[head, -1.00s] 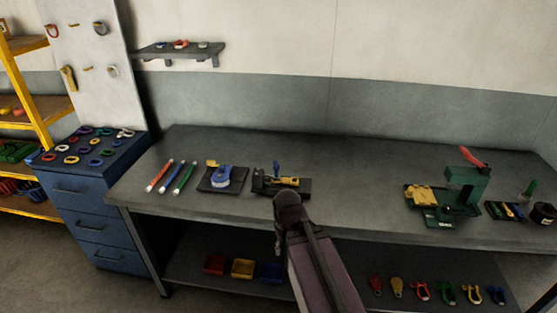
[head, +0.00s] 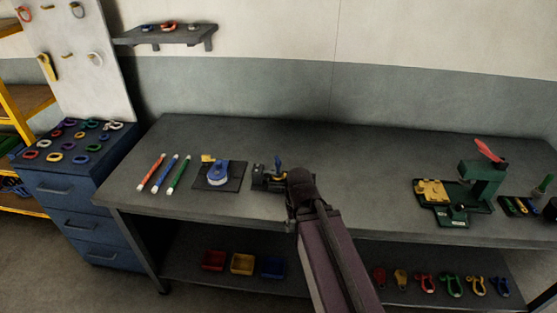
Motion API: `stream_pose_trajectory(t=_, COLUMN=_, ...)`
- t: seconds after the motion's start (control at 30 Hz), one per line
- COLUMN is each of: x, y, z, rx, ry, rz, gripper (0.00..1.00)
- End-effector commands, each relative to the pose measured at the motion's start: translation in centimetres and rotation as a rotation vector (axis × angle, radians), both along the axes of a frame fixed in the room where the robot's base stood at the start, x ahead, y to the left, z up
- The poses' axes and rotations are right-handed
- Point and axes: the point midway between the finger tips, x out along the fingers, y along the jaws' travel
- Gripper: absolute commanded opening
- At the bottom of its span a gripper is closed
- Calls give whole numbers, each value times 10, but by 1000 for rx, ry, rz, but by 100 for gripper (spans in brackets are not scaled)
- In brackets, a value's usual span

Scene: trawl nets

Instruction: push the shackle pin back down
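A dark fixture (head: 259,181) sits on the workbench, left of centre. A blue upright piece (head: 278,163), which looks like the shackle pin, stands up from it. The fixture's right part, where yellow showed before, is mostly covered by my arm. The dark rounded end of my arm (head: 301,181) overlaps the fixture's right side in the picture. I cannot tell whether it touches. My gripper's fingers cannot be made out.
Left of the fixture are a dark plate (head: 232,184) with a blue round part, and red, blue and green sticks (head: 166,172). A green press (head: 482,180) with a red lever stands at right. The bench between is clear. Bins and shackles sit below.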

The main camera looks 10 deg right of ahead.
Motion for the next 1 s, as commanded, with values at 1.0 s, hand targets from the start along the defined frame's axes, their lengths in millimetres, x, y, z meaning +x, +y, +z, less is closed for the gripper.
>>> stream_pose_trajectory(t=1.0, x=193, y=0, z=108, rx=1, ry=0, rz=490, gripper=69)
